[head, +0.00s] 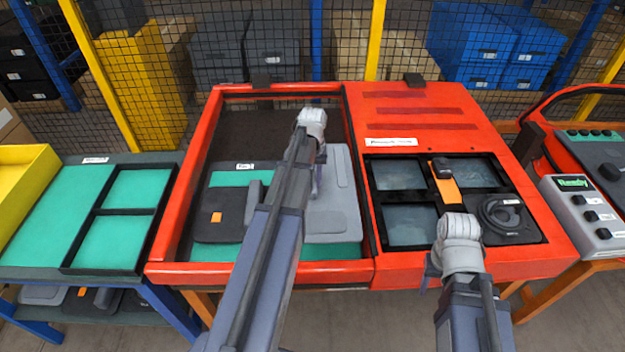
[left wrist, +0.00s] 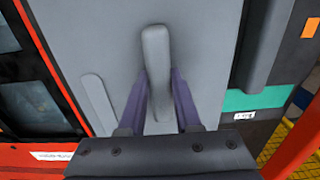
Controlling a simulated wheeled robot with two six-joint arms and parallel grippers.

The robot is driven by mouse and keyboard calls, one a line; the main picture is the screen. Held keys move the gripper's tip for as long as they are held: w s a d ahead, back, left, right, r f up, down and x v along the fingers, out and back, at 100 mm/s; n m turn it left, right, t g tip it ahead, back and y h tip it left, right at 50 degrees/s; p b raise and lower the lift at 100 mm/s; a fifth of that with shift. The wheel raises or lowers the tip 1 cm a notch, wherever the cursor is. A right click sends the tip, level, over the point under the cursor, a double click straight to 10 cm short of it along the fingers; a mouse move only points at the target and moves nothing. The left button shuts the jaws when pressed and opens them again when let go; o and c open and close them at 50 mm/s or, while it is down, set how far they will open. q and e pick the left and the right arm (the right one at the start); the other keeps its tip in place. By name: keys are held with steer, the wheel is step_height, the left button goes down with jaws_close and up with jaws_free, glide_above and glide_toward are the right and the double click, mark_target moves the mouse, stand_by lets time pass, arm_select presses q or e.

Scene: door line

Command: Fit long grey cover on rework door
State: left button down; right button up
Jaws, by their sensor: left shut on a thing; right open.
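The long grey cover (head: 335,212) is a flat light grey panel with a raised grip bar, inside the left opening of the large red door (head: 360,272). My left gripper (head: 316,188) is over it. In the left wrist view its fingers (left wrist: 160,105) are shut on the raised bar (left wrist: 156,48) of the grey cover (left wrist: 205,40). I cannot tell whether the cover rests or hangs slightly raised. My left arm hides part of it. My right gripper (head: 430,272) is open and empty over the front of the door's right half, near its dark windowed panel (head: 408,234).
A dark cover (head: 215,228) with an orange square lies left of the grey cover. An orange-and-black tool (head: 445,185) and a coiled black part (head: 502,212) sit on the windowed panel. A grey "Ready" box (head: 573,205) stands right.

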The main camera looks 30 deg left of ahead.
arm_select(q)
step_height(320, 180, up, 11)
steer(key=p, duration=1)
steer(key=shift+f, duration=0.2)
steer(key=shift+f+b, duration=0.35)
steer(key=shift+b, duration=0.05)
steer(key=shift+r, duration=0.1)
